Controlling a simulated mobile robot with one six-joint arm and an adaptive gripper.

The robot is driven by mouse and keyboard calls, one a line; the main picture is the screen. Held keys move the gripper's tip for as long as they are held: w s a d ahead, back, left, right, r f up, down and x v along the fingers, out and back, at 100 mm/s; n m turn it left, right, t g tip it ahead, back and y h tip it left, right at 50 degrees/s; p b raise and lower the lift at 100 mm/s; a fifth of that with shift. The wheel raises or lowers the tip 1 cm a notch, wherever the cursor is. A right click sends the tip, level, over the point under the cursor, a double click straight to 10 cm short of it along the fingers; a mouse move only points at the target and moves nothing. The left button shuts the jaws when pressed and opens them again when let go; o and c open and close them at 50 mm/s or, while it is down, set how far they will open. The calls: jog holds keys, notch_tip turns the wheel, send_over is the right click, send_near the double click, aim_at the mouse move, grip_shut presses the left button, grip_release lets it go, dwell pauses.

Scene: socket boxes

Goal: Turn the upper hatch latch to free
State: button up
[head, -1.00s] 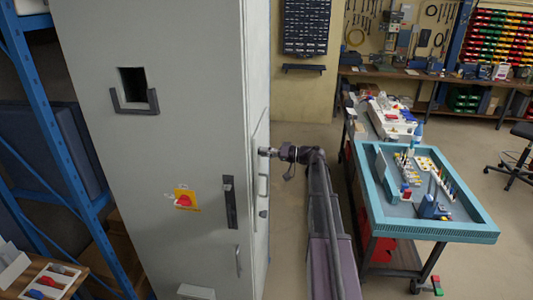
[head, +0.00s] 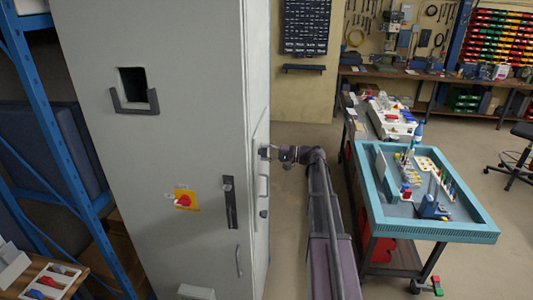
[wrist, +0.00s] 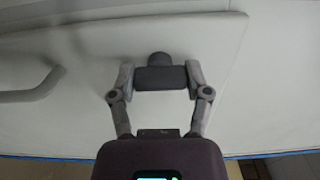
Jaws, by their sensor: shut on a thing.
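The grey cabinet's right side carries a pale hatch (head: 257,135), seen very edge-on in the head view. In the wrist view the hatch panel (wrist: 235,50) shows face-on. The upper hatch latch (wrist: 160,77) is a dark bar with a round hub at its upper edge, lying across the picture. My gripper (wrist: 160,80) has one finger at each end of the bar and is shut on it. In the head view my gripper (head: 269,153) is at the upper part of the hatch, and the latch's angle cannot be made out there.
A hatch handle (wrist: 32,87) is left of the latch; it also shows below my gripper in the head view (head: 263,187). A lower latch (head: 264,214) sits beneath it. A teal-edged workbench (head: 440,233) stands right of my arm. Floor shows between.

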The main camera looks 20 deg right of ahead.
jog(key=shift+s+a+f, duration=0.1)
jog(key=shift+s, duration=0.05)
jog(key=o, duration=1.2)
jog(key=shift+c, duration=0.2)
jog(key=v, duration=1.2)
